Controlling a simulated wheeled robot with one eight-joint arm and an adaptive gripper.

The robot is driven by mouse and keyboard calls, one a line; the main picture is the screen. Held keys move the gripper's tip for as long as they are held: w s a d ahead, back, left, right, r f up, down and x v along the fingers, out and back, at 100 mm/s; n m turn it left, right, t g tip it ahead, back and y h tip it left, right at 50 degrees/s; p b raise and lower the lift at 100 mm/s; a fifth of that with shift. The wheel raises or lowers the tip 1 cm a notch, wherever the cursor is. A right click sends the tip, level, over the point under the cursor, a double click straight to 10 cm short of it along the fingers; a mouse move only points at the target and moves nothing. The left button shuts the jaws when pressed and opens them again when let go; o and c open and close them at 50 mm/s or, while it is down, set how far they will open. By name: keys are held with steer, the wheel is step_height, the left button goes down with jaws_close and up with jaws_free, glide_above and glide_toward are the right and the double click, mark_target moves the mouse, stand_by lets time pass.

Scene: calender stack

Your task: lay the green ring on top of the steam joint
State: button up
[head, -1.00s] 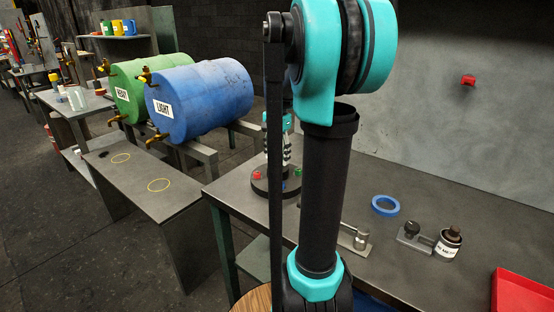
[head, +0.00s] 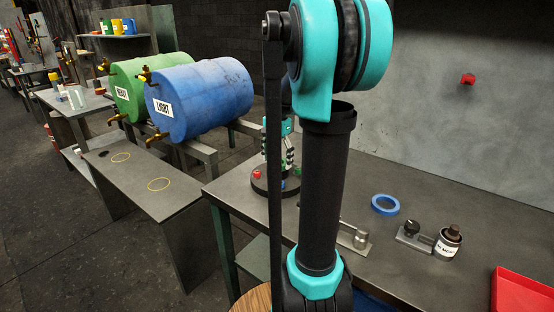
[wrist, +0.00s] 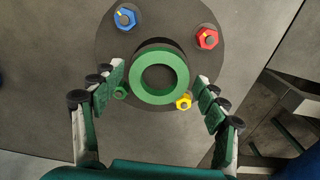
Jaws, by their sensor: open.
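The steam joint is a dark round flange (wrist: 165,18) with blue, red, yellow and green nuts around it. It also stands at the table's far left corner in the head view (head: 262,191). The green ring (wrist: 159,95) lies flat over the flange's raised middle, roughly centred, with grey showing through its hole. I cannot tell whether it rests fully on the hub. My gripper (wrist: 160,78) is open, one finger on each side of the ring, with visible gaps to it. In the head view my arm partly hides the gripper and the ring cannot be made out.
Blue (head: 203,98) and green (head: 127,92) drums lie on a stand behind, to the left.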

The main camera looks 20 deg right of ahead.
steer(key=shift+r, duration=0.1)
step_height(320, 180, up, 12)
stand_by(0.5)
steer(key=shift+r, duration=0.1)
